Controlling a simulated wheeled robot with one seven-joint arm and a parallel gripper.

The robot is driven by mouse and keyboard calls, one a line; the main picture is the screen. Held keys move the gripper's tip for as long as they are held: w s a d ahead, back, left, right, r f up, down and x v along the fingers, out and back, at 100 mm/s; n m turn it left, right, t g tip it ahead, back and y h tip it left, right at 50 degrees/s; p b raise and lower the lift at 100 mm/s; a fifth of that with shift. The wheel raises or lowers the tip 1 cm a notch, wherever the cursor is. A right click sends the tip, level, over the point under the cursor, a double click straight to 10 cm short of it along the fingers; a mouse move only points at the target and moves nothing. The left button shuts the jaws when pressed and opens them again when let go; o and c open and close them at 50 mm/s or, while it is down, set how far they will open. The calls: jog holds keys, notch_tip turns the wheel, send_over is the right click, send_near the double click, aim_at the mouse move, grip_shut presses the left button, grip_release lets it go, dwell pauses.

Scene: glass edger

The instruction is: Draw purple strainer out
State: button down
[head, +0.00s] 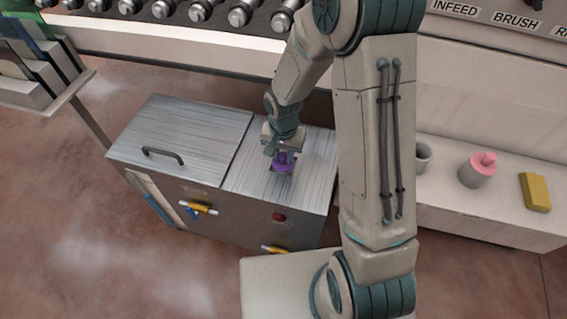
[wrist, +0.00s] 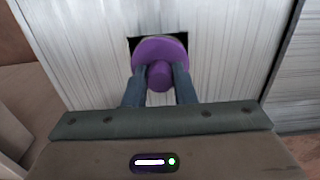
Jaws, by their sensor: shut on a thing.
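The purple strainer (wrist: 160,52) shows a round purple flange and a stubby purple handle. It sits at a dark square opening in the brushed metal top of the tank (wrist: 90,50). My gripper (wrist: 160,80) is shut on the handle, one finger on each side. In the head view my gripper (head: 284,152) points down at the right half of the tank top, with the purple strainer (head: 283,163) below it. The part of the strainer below the flange is hidden, and I cannot tell how deep it sits in the opening.
The tank's left lid (head: 180,137) has a dark handle (head: 163,155). Yellow-handled valves (head: 199,208) and a red knob (head: 279,217) are on its front. A roller conveyor (head: 200,12) runs behind. A shelf at right holds a grey cup (head: 422,158), a pink-topped container (head: 478,170) and a yellow block (head: 535,192).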

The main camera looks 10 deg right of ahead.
jog(key=shift+r+p, duration=0.35)
jog(key=shift+r, duration=0.3)
dwell(0.4)
jog(key=shift+r+p, duration=2.55)
jog(key=shift+r, duration=1.1)
jog(key=shift+r+p, duration=1.3)
jog(key=shift+r, duration=0.7)
